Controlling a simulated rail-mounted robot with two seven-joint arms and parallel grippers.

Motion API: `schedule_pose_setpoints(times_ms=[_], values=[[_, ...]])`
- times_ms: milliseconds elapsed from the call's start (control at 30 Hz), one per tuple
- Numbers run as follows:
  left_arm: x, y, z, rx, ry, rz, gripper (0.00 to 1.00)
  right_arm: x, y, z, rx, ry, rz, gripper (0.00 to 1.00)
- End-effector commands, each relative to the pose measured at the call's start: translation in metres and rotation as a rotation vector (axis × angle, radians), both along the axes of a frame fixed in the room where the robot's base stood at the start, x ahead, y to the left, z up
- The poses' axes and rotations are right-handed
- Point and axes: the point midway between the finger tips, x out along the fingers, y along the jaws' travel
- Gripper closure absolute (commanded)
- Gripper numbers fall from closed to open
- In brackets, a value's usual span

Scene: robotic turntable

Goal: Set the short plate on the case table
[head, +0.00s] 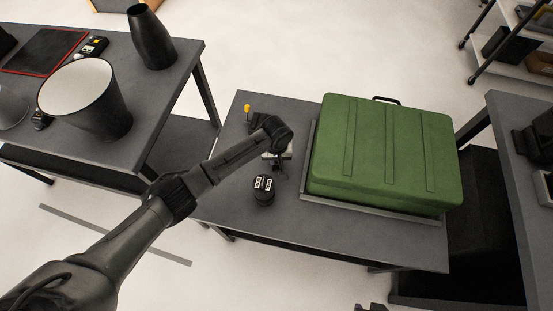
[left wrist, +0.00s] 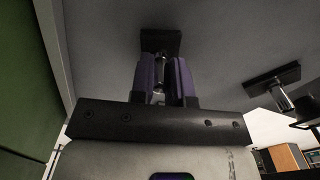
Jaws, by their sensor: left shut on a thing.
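The case table (head: 330,228) is dark grey and stands in the middle of the head view. My left gripper (head: 278,158) is over its left part, beside the green case. In the left wrist view my left gripper (left wrist: 163,80) has its purple fingers shut around the metallic stem of a dark rectangular plate (left wrist: 160,40), which I take to be the short plate. The plate lies close to the grey surface; I cannot tell whether it touches. In the head view the arm mostly hides it. A dark purplish tip, likely my right gripper (head: 371,307), shows at the bottom edge.
The green case (head: 385,150) fills the table's right side. A round black item (head: 263,190) and a yellow-topped item (head: 247,109) stand near the gripper. A similar stemmed dark piece (left wrist: 272,80) shows in the wrist view.

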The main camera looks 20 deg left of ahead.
Motion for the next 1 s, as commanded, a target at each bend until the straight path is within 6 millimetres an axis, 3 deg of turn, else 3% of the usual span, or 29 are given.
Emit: schedule_pose_setpoints(times_ms=[333, 367, 600, 867, 1000], values=[[0.0, -0.001, -0.001, -0.001, 0.0, 0.0, 1.0, 0.0, -0.001, 0.002, -0.003, 0.0, 0.002, 0.57], [0.0, 0.0, -0.002, -0.001, 0.0, -0.001, 0.82, 0.0, -0.001, 0.002, -0.003, 0.0, 0.002, 0.57], [0.0, 0.0, -0.002, -0.001, 0.0, -0.001, 0.59, 0.0, -0.001, 0.002, -0.003, 0.0, 0.002, 0.57], [0.0, 0.0, -0.001, -0.001, -0.001, -0.001, 0.58, 0.0, -0.001, 0.001, -0.003, 0.0, 0.002, 0.57], [0.001, 0.0, 0.013, -0.001, -0.003, -0.001, 0.58, 0.0, -0.001, 0.007, -0.003, 0.0, 0.002, 0.57]])
